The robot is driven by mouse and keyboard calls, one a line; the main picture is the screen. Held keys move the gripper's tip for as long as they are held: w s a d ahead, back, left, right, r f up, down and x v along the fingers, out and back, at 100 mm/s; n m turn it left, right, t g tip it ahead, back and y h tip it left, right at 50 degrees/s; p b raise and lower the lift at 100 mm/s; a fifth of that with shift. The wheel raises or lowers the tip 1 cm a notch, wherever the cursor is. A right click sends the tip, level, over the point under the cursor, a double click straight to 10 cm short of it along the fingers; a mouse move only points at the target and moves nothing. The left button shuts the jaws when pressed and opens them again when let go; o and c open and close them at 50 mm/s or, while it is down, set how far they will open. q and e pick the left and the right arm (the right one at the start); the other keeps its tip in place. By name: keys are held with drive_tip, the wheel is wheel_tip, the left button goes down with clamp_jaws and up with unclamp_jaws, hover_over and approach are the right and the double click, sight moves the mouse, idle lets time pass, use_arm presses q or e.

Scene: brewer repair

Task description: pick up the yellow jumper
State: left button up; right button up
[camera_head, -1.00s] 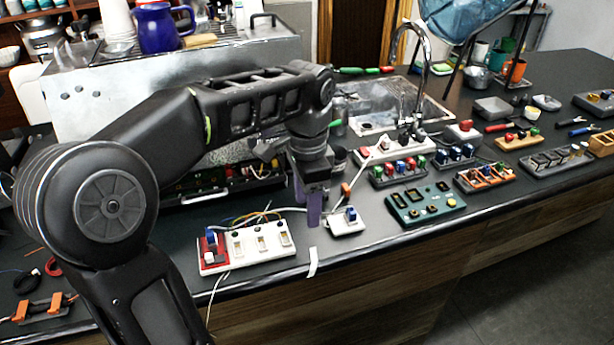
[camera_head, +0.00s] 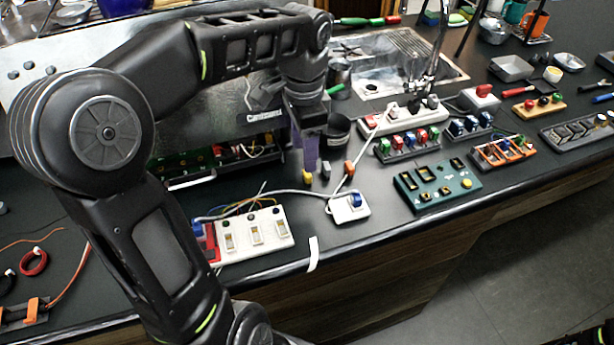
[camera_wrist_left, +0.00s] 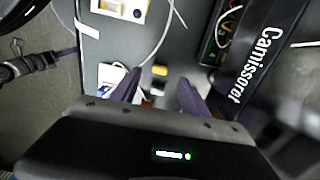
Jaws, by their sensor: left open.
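The yellow jumper (camera_head: 308,178) is a small block on the dark counter. It lies just below my left gripper (camera_head: 310,160) in the head view. In the left wrist view the yellow jumper (camera_wrist_left: 160,70) shows between and slightly beyond the purple fingertips of my left gripper (camera_wrist_left: 159,86). The fingers are apart with nothing held. A grey jumper (camera_head: 326,172) lies close beside the yellow one, to its right.
An orange piece (camera_head: 349,167) lies right of the jumpers. A white switch block (camera_head: 255,236) and a small white module (camera_head: 348,208) with cables stand in front. The brewer's open circuit bay (camera_head: 222,158) is behind left. A green board (camera_head: 436,186) is at right.

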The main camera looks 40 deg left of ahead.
sight(307, 178)
use_arm(q)
drive_tip(key=shift+f, duration=0.45)
drive_tip(key=shift+f, duration=0.1)
wheel_tip(307, 178, down, 5)
drive_tip(key=shift+w+f+p, duration=0.1)
drive_tip(key=shift+p, duration=0.35)
drive_tip(key=shift+c, duration=0.4)
clamp_jaws()
